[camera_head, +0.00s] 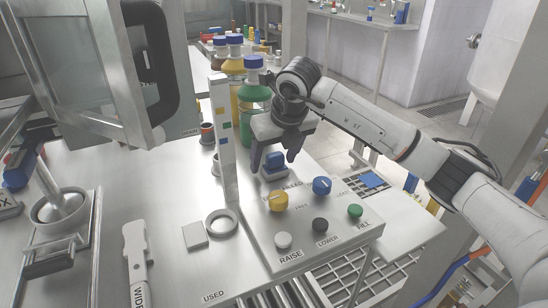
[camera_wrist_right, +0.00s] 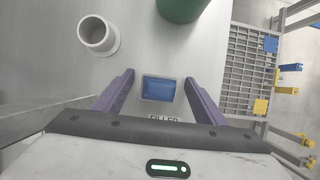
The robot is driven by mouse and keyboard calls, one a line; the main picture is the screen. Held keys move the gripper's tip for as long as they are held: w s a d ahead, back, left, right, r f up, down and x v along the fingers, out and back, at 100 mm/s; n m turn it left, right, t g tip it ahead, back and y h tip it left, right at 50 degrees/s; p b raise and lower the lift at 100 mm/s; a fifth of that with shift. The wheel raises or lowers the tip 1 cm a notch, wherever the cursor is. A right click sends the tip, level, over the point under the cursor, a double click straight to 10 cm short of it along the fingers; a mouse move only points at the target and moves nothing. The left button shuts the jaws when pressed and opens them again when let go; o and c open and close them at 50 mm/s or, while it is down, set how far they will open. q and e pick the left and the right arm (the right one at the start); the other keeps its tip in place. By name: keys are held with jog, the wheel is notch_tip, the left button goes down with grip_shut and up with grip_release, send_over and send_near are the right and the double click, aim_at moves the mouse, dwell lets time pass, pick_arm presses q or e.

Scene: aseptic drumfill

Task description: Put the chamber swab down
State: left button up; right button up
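I cannot tell for sure which thing is the chamber swab. A blue block (camera_head: 273,158) sits in a small grey holder behind the FILLED label on the steel table. In the right wrist view the blue block (camera_wrist_right: 158,89) lies between the fingers, with a gap on each side. My right gripper (camera_head: 274,168) is open above and around it, pointing down. Its two purple-grey fingers are spread in the wrist view (camera_wrist_right: 159,78). A white handled tool marked WIDE (camera_head: 138,262) lies at the front left. My left gripper is not in view.
A panel with yellow (camera_head: 278,201), blue (camera_head: 322,185) and other knobs lies in front of the gripper. A tall post (camera_head: 222,140) and green bottle (camera_head: 254,95) stand close by. A ring (camera_head: 221,222) and grey pad (camera_head: 194,235) lie near the USED label.

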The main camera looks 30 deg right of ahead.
jog(key=shift+r, duration=0.3)
jog(key=v, duration=1.1)
jog(key=shift+s+r+p, duration=0.2)
jog(key=shift+r+p, duration=0.15)
